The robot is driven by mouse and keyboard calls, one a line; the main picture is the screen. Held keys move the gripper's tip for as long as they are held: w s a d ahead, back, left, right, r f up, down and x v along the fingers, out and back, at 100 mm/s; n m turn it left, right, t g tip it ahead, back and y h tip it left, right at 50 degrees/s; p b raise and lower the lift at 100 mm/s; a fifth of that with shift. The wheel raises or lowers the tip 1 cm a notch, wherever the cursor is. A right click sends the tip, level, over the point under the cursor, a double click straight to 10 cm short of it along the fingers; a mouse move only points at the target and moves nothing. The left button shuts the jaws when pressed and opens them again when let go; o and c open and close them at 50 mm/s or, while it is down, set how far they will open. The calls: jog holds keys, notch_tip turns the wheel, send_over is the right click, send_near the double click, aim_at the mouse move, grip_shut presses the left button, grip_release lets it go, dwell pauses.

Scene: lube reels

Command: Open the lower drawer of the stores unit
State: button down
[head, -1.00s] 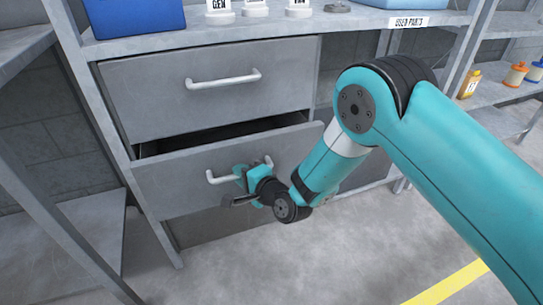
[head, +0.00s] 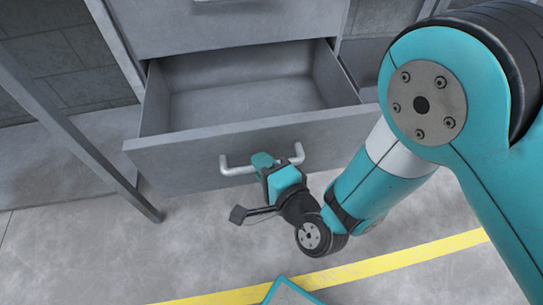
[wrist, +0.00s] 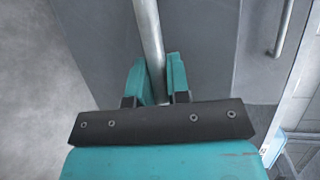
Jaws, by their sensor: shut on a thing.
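The lower drawer (head: 215,152) of the grey stores unit is pulled well out, and its bare inside shows in the head view. Its white bar handle (head: 232,167) runs across the drawer front. My gripper (head: 266,163) is shut on this handle near its middle. In the wrist view, the handle (wrist: 149,35) passes between the two teal fingers of my gripper (wrist: 157,80). The upper drawer (head: 230,22) is shut above it. The handle's gripped part is partly hidden by the fingers.
A grey metal leg (head: 80,125) stands to the left of the drawer. The concrete floor (head: 185,245) in front is clear, with a yellow line (head: 380,265) across it. The upper drawer's handle (wrist: 295,30) shows in the wrist view.

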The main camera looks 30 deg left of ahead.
jog(key=shift+s, duration=0.25)
jog(key=c, duration=1.1)
grip_release()
jog(key=shift+a, duration=0.1)
jog(key=shift+w, duration=0.15)
